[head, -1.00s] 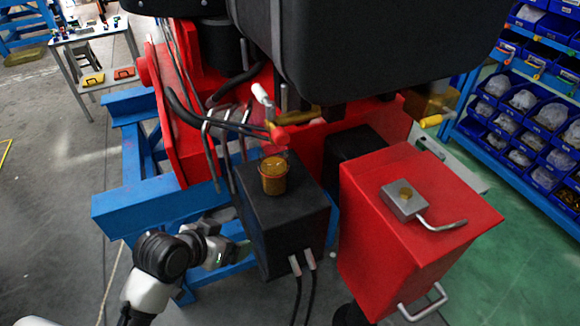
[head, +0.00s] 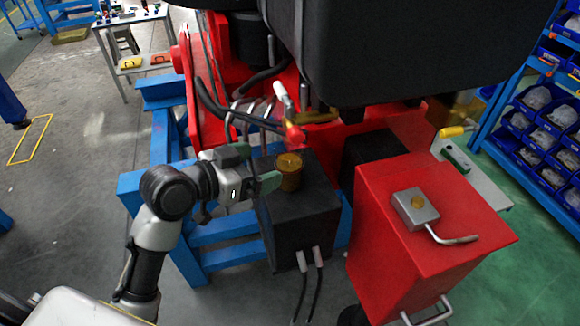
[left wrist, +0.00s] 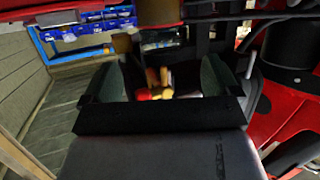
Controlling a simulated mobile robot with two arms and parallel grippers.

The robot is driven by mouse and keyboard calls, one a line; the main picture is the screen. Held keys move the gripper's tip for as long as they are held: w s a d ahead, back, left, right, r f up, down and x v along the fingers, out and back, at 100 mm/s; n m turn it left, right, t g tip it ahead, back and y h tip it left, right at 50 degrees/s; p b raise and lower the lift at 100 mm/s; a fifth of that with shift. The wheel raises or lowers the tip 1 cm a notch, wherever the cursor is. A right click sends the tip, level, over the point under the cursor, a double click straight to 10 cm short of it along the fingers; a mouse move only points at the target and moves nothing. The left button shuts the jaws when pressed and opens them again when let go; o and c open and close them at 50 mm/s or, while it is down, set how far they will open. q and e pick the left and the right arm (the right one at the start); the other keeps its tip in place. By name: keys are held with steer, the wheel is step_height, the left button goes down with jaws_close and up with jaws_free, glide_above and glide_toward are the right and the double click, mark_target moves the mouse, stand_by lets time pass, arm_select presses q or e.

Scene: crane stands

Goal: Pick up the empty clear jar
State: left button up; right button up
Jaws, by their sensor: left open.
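I cannot make out a clear jar in either view. An amber, yellow-brown cylinder (head: 289,172) stands upright on a black box (head: 300,225) in the head view; its top looks closed or filled. My left gripper (head: 254,168) is open and empty, just left of the cylinder at about its height, fingers pointing right towards it. In the left wrist view the two greenish fingers (left wrist: 164,85) stand wide apart. A brown block-like shape (left wrist: 154,12) shows at the top edge there; I cannot tell if it is the same cylinder. My right gripper is not in view.
A red-and-white lever (head: 291,128) and dark hoses stand behind the cylinder. A red box (head: 430,250) bears a grey metal block (head: 416,208) with a bent handle. Blue bin shelves (head: 535,115) stand at right. A large black body overhangs from above. Grey floor is free at left.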

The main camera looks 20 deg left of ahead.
mark_target(299, 150)
arm_select(q)
steer(key=x, duration=0.3)
steer(key=shift+w+p, duration=0.1)
steer(key=shift+p, duration=0.25)
steer(key=shift+w+d+r, duration=0.1)
steer(key=shift+w+r, duration=0.05)
steer(key=shift+w, duration=0.1)
steer(key=w+p, duration=0.1)
steer(key=w+d+p, duration=0.1)
steer(key=shift+d+r+p, duration=0.25)
steer(key=shift+p, duration=0.05)
steer(key=shift+f+x, duration=0.2)
steer(key=shift+x, duration=0.85)
steer(key=shift+f, duration=0.2)
steer(key=c, duration=1.4)
steer(key=shift+c, duration=0.6)
